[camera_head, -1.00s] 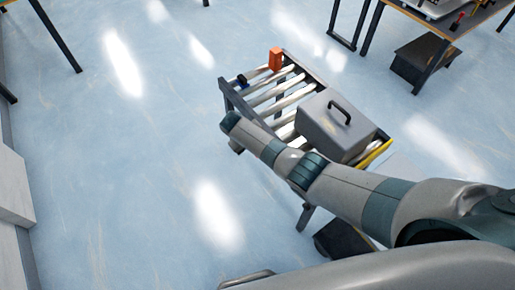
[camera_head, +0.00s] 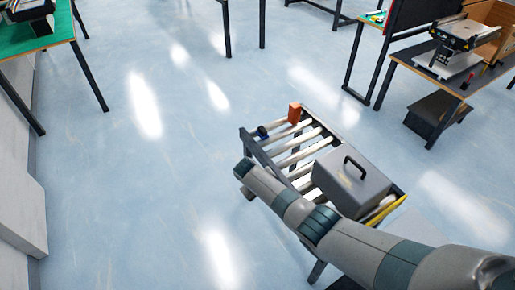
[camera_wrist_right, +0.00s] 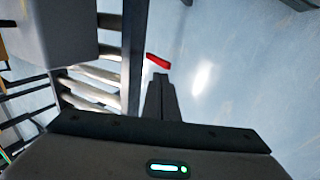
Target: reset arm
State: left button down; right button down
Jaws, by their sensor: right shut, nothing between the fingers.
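My right gripper (camera_wrist_right: 160,85) shows in the right wrist view, its dark fingers together with nothing between them. It is beside the dark side rail of the mini conveyor (camera_wrist_right: 133,60). In the head view my right arm comes in from the lower right and passes in front of the near side of the conveyor (camera_head: 256,148); the fingers cannot be made out there. A grey case with a black handle (camera_head: 347,187) sits on the conveyor's rollers. My left gripper is not in view.
An orange block (camera_head: 295,112) is at the conveyor's far end, beside a small blue item (camera_head: 262,132). A red piece (camera_wrist_right: 158,62) shows beyond my fingertips. Tables stand at the upper left (camera_head: 62,28) and upper right (camera_head: 410,67). The floor left of the conveyor is clear.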

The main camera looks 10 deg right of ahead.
jog(key=s+d+f+y+b, duration=0.25)
jog(key=s+f+b, duration=0.35)
jog(key=s+f, duration=2.2)
jog(key=s+d+f+b, duration=0.1)
jog(key=s+f, duration=0.4)
jog(key=s, duration=0.5)
jog(key=s+d+f+m+y+b, duration=0.1)
jog(key=s+f, duration=0.4)
jog(key=s, duration=0.6)
jog(key=s+d+f+y+b, duration=0.1)
jog(key=s+d+f+b, duration=0.2)
jog(key=s, duration=0.7)
notch_tip(320, 180, down, 2)
jog(key=shift+s+d+f+m+g, duration=0.1)
jog(key=shift+s+d+m+g, duration=0.15)
jog(key=shift+s+m+g, duration=0.1)
